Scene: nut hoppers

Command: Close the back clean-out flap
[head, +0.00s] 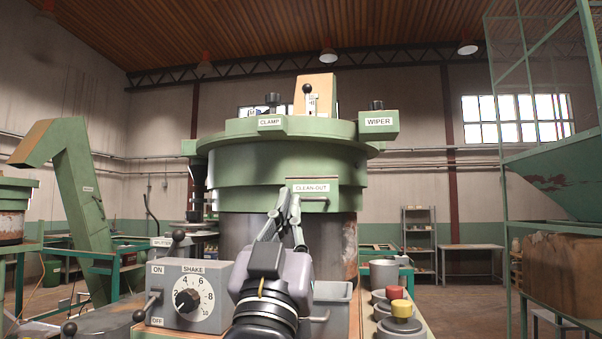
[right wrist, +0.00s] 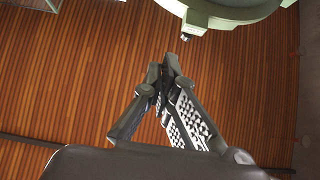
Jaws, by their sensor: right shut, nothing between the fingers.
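The green clean-out flap (head: 328,187), labelled CLEAN-OUT, is on the near side of the round green bowl (head: 245,190). A small handle shows at its lower right. I cannot tell whether the flap stands open or flush. My right gripper (head: 288,196) points upward in front of the flap's left part, fingers shut and empty, covering part of it. I cannot tell whether the tips touch it. In the right wrist view the fingertips (right wrist: 165,70) meet against the ceiling, with a green rim part (right wrist: 230,12) above. My left gripper is out of view.
A grey SHAKE control box (head: 188,296) with a dial and levers stands left of my right wrist. CLAMP (head: 270,123) and WIPER (head: 379,122) housings sit on the bowl's top.

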